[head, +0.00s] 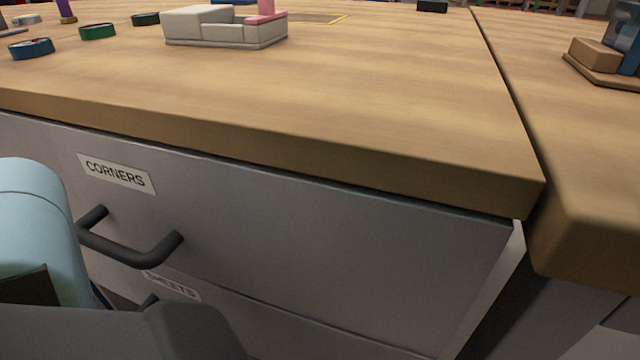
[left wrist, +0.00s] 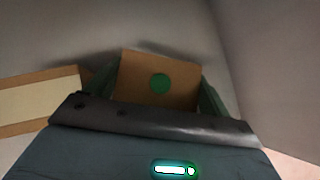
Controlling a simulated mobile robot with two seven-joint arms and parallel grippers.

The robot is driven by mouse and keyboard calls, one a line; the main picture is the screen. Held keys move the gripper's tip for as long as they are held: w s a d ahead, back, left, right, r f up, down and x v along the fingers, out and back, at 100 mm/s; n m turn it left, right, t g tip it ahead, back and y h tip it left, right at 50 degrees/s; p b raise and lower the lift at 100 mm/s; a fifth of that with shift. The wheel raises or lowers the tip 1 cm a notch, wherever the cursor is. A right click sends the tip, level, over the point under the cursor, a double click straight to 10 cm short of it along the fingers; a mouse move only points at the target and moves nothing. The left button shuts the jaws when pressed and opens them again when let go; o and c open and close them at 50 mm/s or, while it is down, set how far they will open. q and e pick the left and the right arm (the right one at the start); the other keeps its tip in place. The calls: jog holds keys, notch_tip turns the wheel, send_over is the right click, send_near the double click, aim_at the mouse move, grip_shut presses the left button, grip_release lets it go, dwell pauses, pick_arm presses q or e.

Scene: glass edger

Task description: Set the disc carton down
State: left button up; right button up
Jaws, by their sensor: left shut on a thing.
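The disc carton (left wrist: 138,72), a brown box face with a green round dot, shows in the left wrist view. My left gripper (left wrist: 158,90) is shut on it, with a dark green finger at each side. The carton's lower part is hidden behind the gripper body. What lies directly beneath the carton cannot be told. The head view does not show the carton or the fingers; only parts of my left arm show at its lower left. My right gripper is in neither view.
Grey walls surround the carton in the left wrist view; a brown-edged pale panel (left wrist: 38,103) is at left. In the head view, a drawer labelled CORNERS (head: 330,230) sits under a wooden worktop (head: 330,100). Tape rolls (head: 98,31) and a grey-white block (head: 215,30) stand farther back.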

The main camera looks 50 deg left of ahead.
pick_arm(q)
jog(key=shift+f, duration=0.7)
jog(key=shift+f+b, duration=0.15)
jog(key=shift+b, duration=0.15)
jog(key=o, duration=1)
jog(key=shift+c, duration=0.2)
jog(key=p+v, duration=0.6)
jog(key=v, duration=0.6)
jog(key=shift+p, duration=0.4)
